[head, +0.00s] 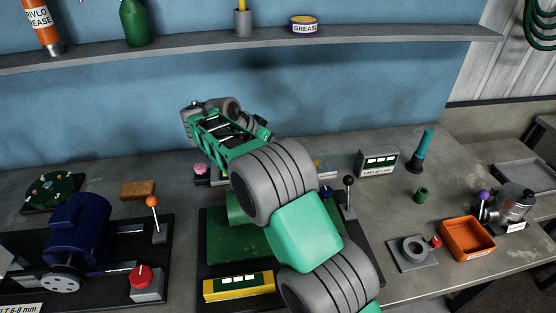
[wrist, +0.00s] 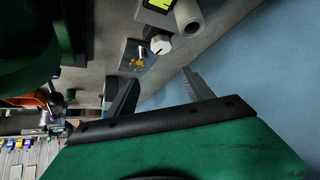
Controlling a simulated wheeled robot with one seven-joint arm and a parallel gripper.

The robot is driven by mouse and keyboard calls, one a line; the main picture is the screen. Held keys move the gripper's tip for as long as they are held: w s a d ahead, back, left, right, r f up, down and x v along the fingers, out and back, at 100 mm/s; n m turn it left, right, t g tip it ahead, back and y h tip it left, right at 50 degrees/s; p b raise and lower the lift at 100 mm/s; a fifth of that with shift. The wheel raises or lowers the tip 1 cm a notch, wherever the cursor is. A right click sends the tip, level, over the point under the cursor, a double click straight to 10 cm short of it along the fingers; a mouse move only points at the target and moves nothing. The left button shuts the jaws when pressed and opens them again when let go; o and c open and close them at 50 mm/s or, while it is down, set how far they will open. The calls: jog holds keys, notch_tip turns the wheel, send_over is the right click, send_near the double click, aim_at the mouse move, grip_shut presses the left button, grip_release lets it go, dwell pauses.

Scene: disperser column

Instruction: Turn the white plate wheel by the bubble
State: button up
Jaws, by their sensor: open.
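In the wrist view, my gripper (wrist: 160,75) is open, with its two dark fingers apart and nothing between them. Beyond the fingertips, a white faceted knob (wrist: 161,44) sits by a small grey plate with yellow marks (wrist: 138,58). A yellow-green window (wrist: 159,3) shows near it at the top edge; I cannot tell whether it is the bubble. In the head view, a pale wheel with holes (head: 61,284) is on the blue motor at the left front, well away from my gripper. I cannot tell which of the two is the plate wheel. My arm hides the bench behind it.
A yellow bar with green windows (head: 238,287) lies at the front of the bench. An orange-knobbed lever (head: 153,203) and a red button (head: 140,275) stand left; a black-knobbed lever (head: 348,182) stands right of my arm. An orange tray (head: 467,239) is at right. A shelf (head: 360,39) runs above.

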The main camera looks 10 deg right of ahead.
jog(key=shift+m+h, duration=0.4)
jog(key=shift+m, duration=0.1)
jog(key=f, duration=0.1)
jog(key=a+f, duration=0.1)
jog(key=f, duration=0.1)
jog(key=shift+w+a+f, duration=0.35)
jog(key=shift+w+f, duration=0.05)
jog(key=shift+d+f, duration=0.1)
jog(key=shift+f, duration=0.1)
jog(key=p+x, duration=0.1)
jog(key=x, duration=0.6)
jog(key=shift+d+f+p, duration=0.15)
jog(key=shift+d+p, duration=0.05)
jog(key=shift+p, duration=0.15)
grip_shut()
